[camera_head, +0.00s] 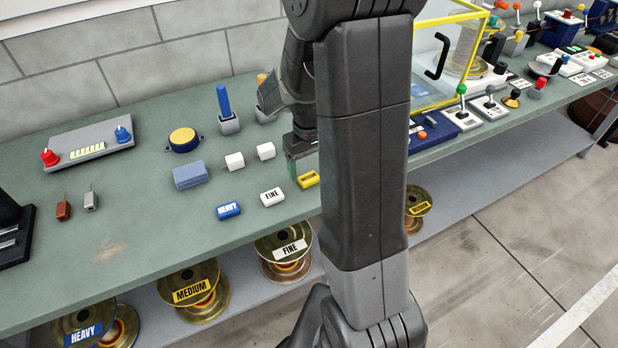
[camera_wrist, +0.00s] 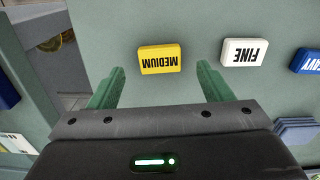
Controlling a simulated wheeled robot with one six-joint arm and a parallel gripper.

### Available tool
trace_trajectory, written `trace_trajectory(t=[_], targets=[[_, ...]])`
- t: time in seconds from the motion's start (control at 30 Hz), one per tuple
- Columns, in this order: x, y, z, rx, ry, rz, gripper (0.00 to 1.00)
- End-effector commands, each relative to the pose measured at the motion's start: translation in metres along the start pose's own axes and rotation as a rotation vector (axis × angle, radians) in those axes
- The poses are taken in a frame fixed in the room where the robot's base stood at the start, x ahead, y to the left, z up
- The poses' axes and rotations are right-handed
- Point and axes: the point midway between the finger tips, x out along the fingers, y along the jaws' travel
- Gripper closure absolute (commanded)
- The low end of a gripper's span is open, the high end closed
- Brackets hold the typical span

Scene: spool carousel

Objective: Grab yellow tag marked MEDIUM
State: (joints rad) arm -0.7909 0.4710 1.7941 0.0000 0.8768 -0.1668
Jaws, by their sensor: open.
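The yellow tag marked MEDIUM (camera_head: 309,179) lies flat on the green bench top near its front edge, partly hidden by my arm in the head view. In the wrist view the yellow tag (camera_wrist: 160,59) lies just beyond my fingertips, between the lines of the two fingers, its lettering upside down. My gripper (camera_wrist: 160,75) is open and empty, with green fingers on either side. In the head view my gripper (camera_head: 300,160) is just behind the tag, and its fingers are mostly hidden by the arm.
A white FINE tag (camera_head: 272,197) and a blue HEAVY tag (camera_head: 229,211) lie left of the yellow one. In the wrist view, the FINE tag (camera_wrist: 244,52) is just right of the right finger. Labelled spools (camera_head: 195,290) sit on the shelf below. A yellow-framed case (camera_head: 440,60) stands right.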

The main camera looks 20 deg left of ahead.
Motion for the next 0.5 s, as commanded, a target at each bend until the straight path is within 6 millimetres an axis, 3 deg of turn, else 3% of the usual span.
trace_trajectory(t=[0.2, 0.5], targets=[[0.026, 0.000, 0.002, 0.000, -0.003, 0.000, 0.27], [0.030, 0.000, 0.001, 0.000, 0.001, 0.000, 0.27]])
